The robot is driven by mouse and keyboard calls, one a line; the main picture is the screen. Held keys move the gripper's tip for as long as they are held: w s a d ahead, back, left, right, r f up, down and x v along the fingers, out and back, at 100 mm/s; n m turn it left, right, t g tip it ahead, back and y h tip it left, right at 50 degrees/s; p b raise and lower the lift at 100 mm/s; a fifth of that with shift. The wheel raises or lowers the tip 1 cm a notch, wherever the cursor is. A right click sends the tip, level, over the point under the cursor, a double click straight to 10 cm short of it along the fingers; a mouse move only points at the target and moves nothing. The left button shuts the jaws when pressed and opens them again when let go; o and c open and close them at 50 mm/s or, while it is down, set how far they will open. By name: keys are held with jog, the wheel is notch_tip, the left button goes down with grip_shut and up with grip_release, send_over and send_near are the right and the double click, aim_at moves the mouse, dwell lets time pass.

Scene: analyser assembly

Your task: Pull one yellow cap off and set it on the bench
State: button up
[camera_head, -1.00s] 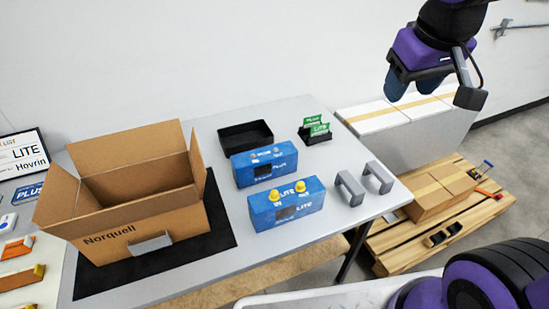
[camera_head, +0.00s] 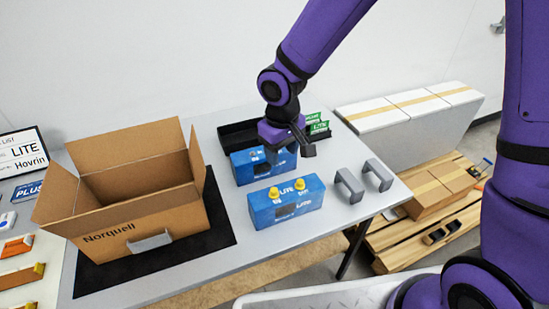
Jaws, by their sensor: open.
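Two yellow caps sit on top of the front blue LITE analyser box (camera_head: 287,207): the left cap (camera_head: 274,194) and the right cap (camera_head: 300,184). The box stands on the grey bench (camera_head: 345,223). My gripper (camera_head: 284,150) is open and points down over the rear blue box (camera_head: 247,168), behind the yellow caps and apart from them. It hides the right part of the rear box. Whether it touches that box I cannot tell. Nothing shows between its fingers.
An open cardboard box (camera_head: 150,222) stands on a black mat (camera_head: 222,233) at left. Two grey handles (camera_head: 350,186) stand right of the front box. A black tray (camera_head: 236,136) and green cards (camera_head: 318,128) are at the back. Bare bench lies in front of the front box.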

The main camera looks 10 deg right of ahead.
aim_at(275, 190)
jog(key=f, duration=0.4)
jog(key=a+f, duration=0.1)
jog(key=f, duration=0.8)
jog(key=shift+s+a, duration=0.2)
jog(key=shift+a, duration=0.15)
grip_shut()
jog(key=c, duration=0.7)
grip_release()
jog(key=shift+c, duration=0.2)
grip_shut()
jog(key=shift+r, duration=0.55)
